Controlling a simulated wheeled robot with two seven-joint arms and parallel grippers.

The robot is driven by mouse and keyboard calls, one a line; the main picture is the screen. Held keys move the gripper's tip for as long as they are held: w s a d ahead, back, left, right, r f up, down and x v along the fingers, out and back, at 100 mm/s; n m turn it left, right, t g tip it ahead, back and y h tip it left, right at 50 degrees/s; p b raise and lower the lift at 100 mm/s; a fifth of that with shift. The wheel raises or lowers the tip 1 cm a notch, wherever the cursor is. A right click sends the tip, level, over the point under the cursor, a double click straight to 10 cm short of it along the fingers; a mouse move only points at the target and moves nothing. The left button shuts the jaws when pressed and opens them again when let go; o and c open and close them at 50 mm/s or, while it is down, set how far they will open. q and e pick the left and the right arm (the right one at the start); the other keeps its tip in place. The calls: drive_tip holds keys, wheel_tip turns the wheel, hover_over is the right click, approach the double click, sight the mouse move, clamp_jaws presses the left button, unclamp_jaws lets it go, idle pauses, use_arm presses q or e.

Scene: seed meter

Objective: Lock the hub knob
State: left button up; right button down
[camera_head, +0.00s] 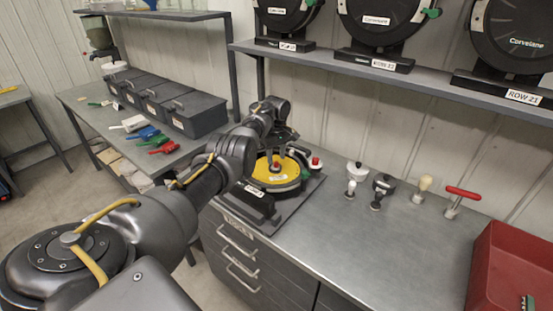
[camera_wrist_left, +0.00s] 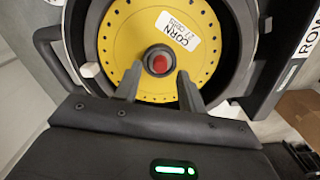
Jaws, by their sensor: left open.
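The hub knob (camera_wrist_left: 158,61) is a dark round knob with a red centre, in the middle of a yellow seed disc (camera_wrist_left: 117,47) labelled "CORN". The disc sits in a dark round seed meter housing on the bench, where the yellow disc (camera_head: 290,167) shows partly behind my arm. My left gripper (camera_wrist_left: 160,82) is open, its two fingers pointing at the disc on either side of the knob's near edge. Whether the fingers touch the knob I cannot tell. In the head view the left wrist hangs above the meter. My right gripper is not in view.
Several small hand tools, including a red T-handled one (camera_head: 463,193), stand on the bench right of the meter. A red bin (camera_head: 512,262) is at far right. Black meters stand on the shelf (camera_head: 400,76) above. Grey bins (camera_head: 196,112) line the left bench. The middle front bench is clear.

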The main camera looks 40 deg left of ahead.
use_arm(q)
drive_tip(key=shift+f, duration=1.05)
clamp_jaws()
